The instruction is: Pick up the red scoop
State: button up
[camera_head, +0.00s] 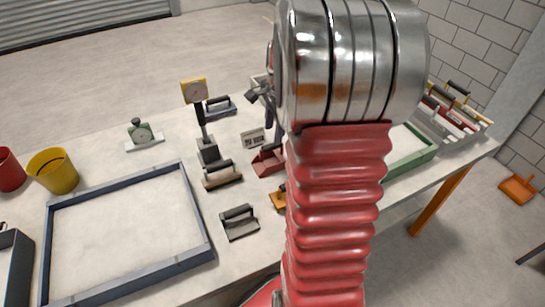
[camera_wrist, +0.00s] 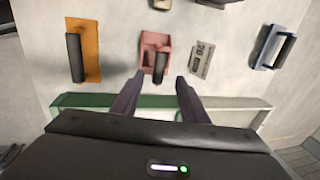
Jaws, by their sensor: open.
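The red scoop (camera_head: 268,160) lies on the table in the head view, just left of my red arm and partly hidden by it. In the wrist view the scoop (camera_wrist: 148,40) lies beyond my fingertips, its dark handle pointing toward me. My gripper (camera_wrist: 160,77) is open and empty, with the scoop roughly in line with the gap between its fingers. In the head view the gripper (camera_head: 262,95) shows as dark fingers at the left of the silver wrist, above the table.
A small printed card (camera_wrist: 202,59) lies right of the scoop. An orange tool (camera_wrist: 84,50) lies to its left and a blue-framed tool (camera_wrist: 272,47) farther right. A green-edged tray (camera_head: 412,160) stands right of my arm.

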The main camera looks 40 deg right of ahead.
aim_at(272, 144)
jog(key=shift+w+f, duration=0.2)
jog(key=shift+f, duration=0.75)
jog(key=shift+w+f, duration=0.15)
jog(key=shift+f, duration=0.75)
jog(key=shift+w+d+f, duration=0.1)
jog(key=shift+w+f, duration=0.1)
jog(key=shift+f, duration=1.1)
jog(key=shift+w+d+f, duration=0.1)
jog(key=shift+w+f, duration=0.1)
jog(key=shift+f, duration=1.1)
jog(key=shift+c, duration=0.2)
grip_shut()
